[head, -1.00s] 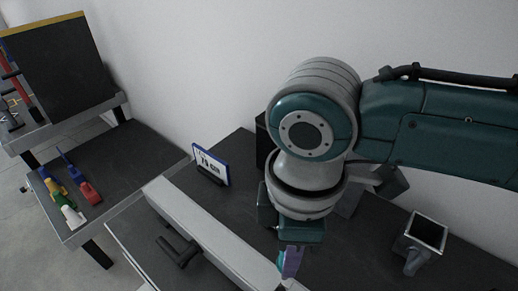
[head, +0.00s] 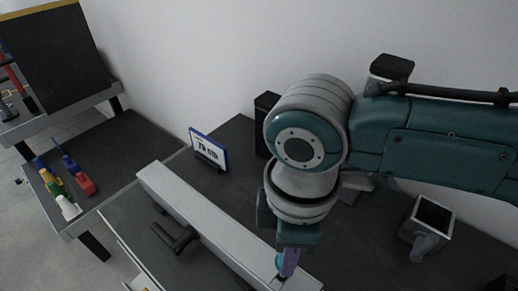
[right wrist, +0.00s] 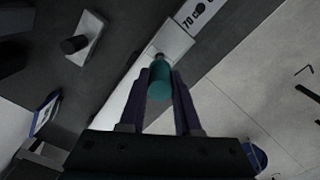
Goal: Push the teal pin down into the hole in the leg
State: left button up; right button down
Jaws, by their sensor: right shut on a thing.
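The teal pin (right wrist: 160,82) is between the purple fingers of my right gripper (right wrist: 161,88) in the right wrist view, and the gripper is shut on it. The pin's far end points at the pale grey leg (right wrist: 125,98), a long beam lying on the dark table. In the head view the right gripper (head: 289,263) is over the near right end of the leg (head: 200,218), with a bit of the teal pin (head: 280,263) beside it. The hole is hidden or too small to tell, and I cannot tell how deep the pin sits. My left gripper is not in view.
A blue-framed sign (head: 209,150) stands behind the leg. A dark clamp handle (head: 174,238) is in front of it. A grey open box (head: 427,225) stands at the right. Coloured tools lie on the left bench (head: 125,150). A white wall closes the back.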

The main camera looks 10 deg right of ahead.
jog(key=shift+f+b, duration=1.2)
jog(key=shift+f, duration=0.55)
jog(key=shift+f+b, duration=0.6)
jog(key=shift+f, duration=0.2)
jog(key=c, duration=0.5)
grip_release()
jog(key=shift+c, duration=0.2)
